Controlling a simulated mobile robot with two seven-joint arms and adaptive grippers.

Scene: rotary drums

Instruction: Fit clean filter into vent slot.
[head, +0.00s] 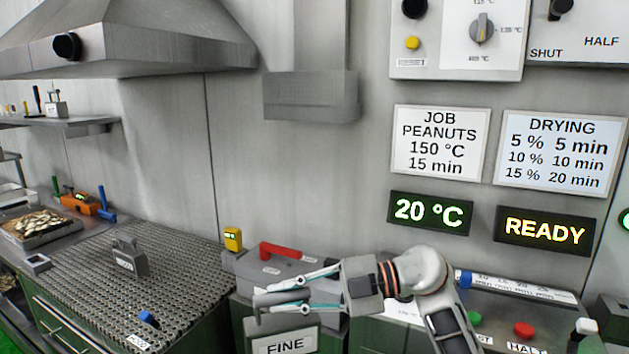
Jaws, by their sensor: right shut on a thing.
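My right gripper (262,303) is in the lower middle of the head view, its fingers pointing left. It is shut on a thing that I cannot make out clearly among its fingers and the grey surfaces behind. It is just above a white sign marked FINE (284,343) and in front of a grey box with a red handle (280,250). I cannot identify a clean filter or a vent slot for certain. My left gripper is not in view.
A perforated metal bench top (150,265) with a small grey block (130,258) lies left. A yellow device (233,238) stands behind the gripper. A control panel with a red button (524,330) is at right. A tray of food (38,224) is far left.

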